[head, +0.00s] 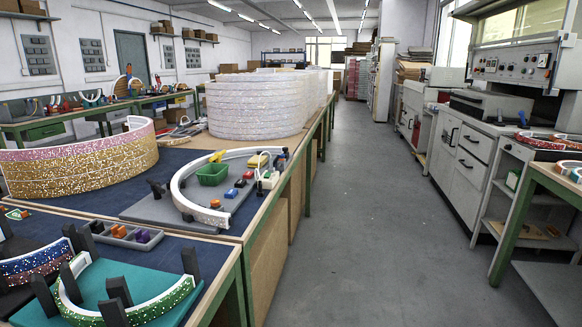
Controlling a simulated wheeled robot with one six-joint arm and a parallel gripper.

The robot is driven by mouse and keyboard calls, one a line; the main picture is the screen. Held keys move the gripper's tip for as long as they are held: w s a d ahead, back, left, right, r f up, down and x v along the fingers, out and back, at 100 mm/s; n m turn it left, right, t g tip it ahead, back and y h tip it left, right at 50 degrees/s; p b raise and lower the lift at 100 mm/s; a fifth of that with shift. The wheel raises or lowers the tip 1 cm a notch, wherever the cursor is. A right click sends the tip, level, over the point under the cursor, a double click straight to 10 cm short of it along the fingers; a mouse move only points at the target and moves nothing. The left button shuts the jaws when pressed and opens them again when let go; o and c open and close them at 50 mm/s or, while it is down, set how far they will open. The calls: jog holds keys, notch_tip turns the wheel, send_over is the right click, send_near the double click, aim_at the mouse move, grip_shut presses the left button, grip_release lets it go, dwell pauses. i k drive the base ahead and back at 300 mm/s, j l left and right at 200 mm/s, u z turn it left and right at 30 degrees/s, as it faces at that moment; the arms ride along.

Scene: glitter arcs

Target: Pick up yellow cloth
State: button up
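A small yellow item (259,161), which looks like a folded cloth, lies at the far right part of a grey board (160,207) on the workbench. It is inside the curve of a white arc (185,181), to the right of a green basket (212,174). It is small in the head view, so I cannot be sure that it is cloth. My gripper is not in view.
Small red, blue and yellow blocks (240,183) lie in front of the yellow item. A bottle (260,183) and a blue-topped tool (283,157) stand near the bench's right edge. A tall glittery stack (255,105) rises behind. The grey aisle floor (385,220) is clear.

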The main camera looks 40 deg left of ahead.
aim_at(253, 162)
jog(key=i+j+u, duration=0.15)
jog(key=i+u, duration=0.2)
jog(key=i, duration=0.2)
jog(key=i+u, duration=0.35)
jog(key=i, duration=0.2)
jog(key=i+l+u, duration=0.2)
jog(key=i+u, duration=0.15)
jog(key=i, duration=0.2)
